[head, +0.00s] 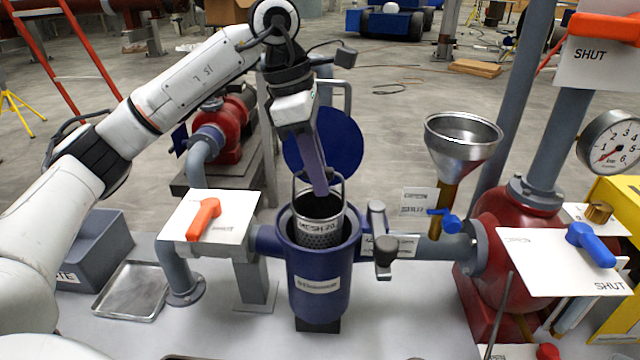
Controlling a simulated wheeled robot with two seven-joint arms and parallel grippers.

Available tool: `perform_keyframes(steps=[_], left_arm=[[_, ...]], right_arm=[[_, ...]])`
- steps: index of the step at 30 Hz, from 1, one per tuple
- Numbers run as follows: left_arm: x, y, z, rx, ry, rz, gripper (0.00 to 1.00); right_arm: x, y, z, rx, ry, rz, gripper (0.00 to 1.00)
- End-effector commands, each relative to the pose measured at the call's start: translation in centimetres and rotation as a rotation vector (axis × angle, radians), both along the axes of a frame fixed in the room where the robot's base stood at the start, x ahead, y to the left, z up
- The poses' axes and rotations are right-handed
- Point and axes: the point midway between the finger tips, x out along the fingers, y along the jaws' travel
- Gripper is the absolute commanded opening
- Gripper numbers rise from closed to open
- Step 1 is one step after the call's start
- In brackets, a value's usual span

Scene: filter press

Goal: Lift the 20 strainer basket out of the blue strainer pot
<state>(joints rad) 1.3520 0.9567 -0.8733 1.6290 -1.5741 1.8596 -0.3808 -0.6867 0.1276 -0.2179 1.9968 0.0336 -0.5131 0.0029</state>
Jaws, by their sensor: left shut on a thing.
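The strainer basket (318,227) is a perforated metal cylinder with a "MESH 20" label and a wire bail handle. It stands upright, partly inside the blue strainer pot (318,275), with its upper part above the pot's rim and its lower part hidden. My left gripper (318,183) comes down from above and is shut on the basket's handle; its fingertips partly cover the handle. The pot's round blue lid (335,142) is swung up behind the pot. My right gripper is not in view.
An orange-handled valve plate (222,215) stands left of the pot. A clamp knob (386,250) and a metal funnel (462,140) are to the right. A shallow metal tray (133,290) lies on the bench at left, beside a grey bin (95,248).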

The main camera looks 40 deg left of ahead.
Motion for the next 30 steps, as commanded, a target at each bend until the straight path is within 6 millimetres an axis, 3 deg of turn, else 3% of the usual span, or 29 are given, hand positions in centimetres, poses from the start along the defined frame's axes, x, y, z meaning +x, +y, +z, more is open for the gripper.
perform_keyframes(steps=[5,30], left_arm=[[0.0,0.0,0.8,-0.001,-0.003,0.001,0.00],[0.0,0.0,9.2,-0.001,-0.002,0.000,0.00]], right_arm=[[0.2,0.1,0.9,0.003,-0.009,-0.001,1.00],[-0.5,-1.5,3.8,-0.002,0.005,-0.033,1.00]])
